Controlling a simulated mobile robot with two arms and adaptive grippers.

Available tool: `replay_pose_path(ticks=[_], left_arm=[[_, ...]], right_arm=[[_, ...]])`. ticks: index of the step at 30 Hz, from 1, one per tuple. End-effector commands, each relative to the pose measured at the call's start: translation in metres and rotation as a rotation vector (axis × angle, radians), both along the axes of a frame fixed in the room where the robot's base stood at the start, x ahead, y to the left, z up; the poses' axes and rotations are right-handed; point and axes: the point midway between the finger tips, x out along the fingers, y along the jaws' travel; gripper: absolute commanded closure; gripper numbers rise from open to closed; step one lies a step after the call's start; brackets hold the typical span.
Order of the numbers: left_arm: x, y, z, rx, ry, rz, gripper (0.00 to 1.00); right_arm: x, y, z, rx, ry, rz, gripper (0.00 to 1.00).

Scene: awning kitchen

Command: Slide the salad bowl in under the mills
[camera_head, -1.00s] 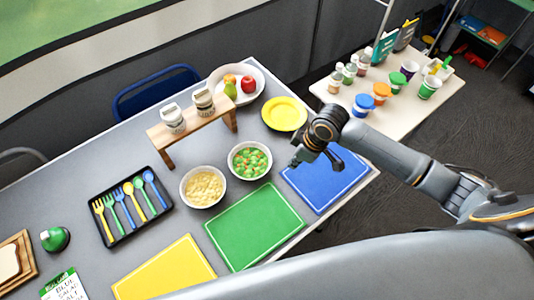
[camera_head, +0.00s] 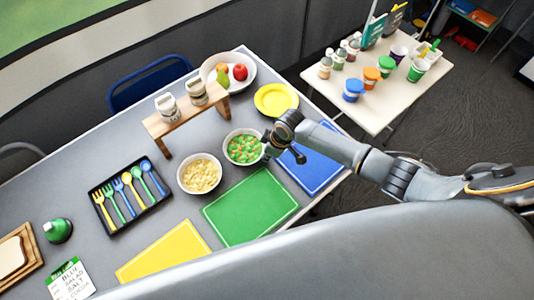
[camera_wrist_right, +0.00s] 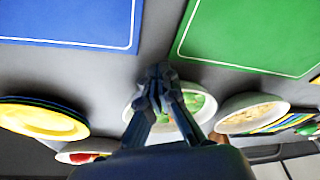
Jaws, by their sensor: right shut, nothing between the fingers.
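The salad bowl (camera_head: 243,147), white with green and orange pieces, stands on the grey table; it also shows in the right wrist view (camera_wrist_right: 205,103), partly behind my fingers. Two mills (camera_head: 168,106) (camera_head: 196,91) stand on top of a wooden riser (camera_head: 185,116), behind and left of the bowl. The space under the riser looks empty. My right gripper (camera_head: 267,152) is shut and empty, close to the right side of the salad bowl; I cannot tell whether it touches. It also shows in the right wrist view (camera_wrist_right: 158,78). My left gripper is not in view.
A bowl of pale food (camera_head: 200,174) stands just left of the salad bowl. A yellow plate (camera_head: 276,100) and a fruit plate (camera_head: 247,82) lie behind. Green (camera_head: 250,207) and blue (camera_head: 318,171) mats lie in front and to the right. A cutlery tray (camera_head: 113,222) is at left.

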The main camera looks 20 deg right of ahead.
Motion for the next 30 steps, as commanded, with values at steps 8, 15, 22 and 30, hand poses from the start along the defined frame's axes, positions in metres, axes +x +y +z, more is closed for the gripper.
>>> replay_pose_path(ticks=[8,15,22,30], left_arm=[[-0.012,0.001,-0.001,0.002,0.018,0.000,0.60],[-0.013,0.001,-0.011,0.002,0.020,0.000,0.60],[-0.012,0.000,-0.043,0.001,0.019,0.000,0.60],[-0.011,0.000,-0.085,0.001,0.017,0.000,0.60]], right_arm=[[0.000,0.000,-0.001,-0.001,0.002,-0.001,1.00],[0.016,0.018,-0.003,0.003,-0.001,-0.001,1.00],[0.060,0.071,-0.007,0.004,-0.003,0.000,1.00],[0.105,0.122,-0.007,0.003,-0.002,-0.001,1.00]])
